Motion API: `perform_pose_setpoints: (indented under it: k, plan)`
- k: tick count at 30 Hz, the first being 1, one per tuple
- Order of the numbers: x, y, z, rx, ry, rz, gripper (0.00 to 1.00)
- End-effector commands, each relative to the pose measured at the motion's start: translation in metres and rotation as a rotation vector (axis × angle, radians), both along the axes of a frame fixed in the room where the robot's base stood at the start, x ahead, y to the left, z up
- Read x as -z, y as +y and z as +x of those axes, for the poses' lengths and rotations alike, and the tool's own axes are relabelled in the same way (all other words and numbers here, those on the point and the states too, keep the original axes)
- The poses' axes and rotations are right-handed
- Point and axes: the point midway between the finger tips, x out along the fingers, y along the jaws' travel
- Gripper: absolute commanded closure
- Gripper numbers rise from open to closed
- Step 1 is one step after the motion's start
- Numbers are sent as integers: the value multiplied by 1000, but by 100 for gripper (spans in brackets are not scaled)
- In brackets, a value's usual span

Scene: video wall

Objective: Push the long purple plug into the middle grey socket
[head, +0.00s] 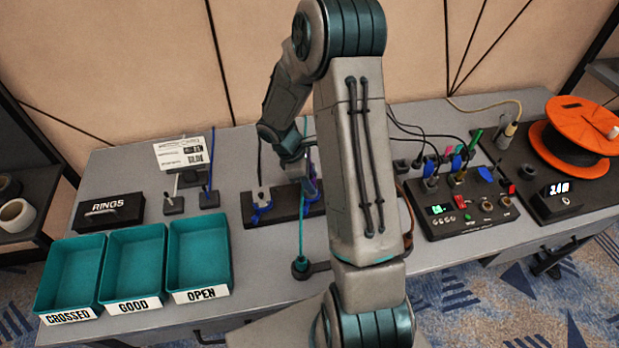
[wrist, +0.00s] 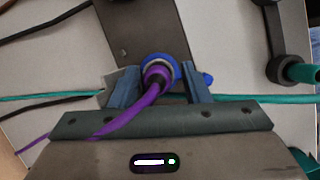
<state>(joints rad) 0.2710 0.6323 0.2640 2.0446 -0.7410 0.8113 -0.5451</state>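A purple plug (wrist: 157,76) with a purple cable shows in the wrist view, end-on, in front of a blue ring (wrist: 160,62) on a dark block. How deep it sits in the ring I cannot tell. My gripper (wrist: 161,78) has one finger on each side of the plug; whether they touch it I cannot tell. In the head view my gripper is down at the socket block (head: 247,207), largely hidden by my arm. A grey socket (head: 262,193) with a blue lever is on the block's left part. The middle socket is not clearly visible.
A teal cable (head: 302,235) runs beside the block to a dark holder (head: 301,265). Teal trays (head: 203,255) stand at left, near a RINGS box (head: 108,211). A control panel (head: 468,222) and orange spool (head: 572,143) are at right.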

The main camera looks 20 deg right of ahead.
Motion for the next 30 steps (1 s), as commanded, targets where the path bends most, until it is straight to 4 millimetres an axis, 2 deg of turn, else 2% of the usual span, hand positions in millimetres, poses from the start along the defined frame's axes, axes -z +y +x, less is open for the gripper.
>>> perform_pose_setpoints:
  k: [7, 11, 24, 30]
  plan:
    - [-2, -1, 4, -1, -12, -1, 50]
    - [-14, 3, 7, -2, -16, -4, 50]
    - [-99, 37, 20, -2, -11, -2, 50]
    - [-123, 45, 22, 1, -6, -2, 50]
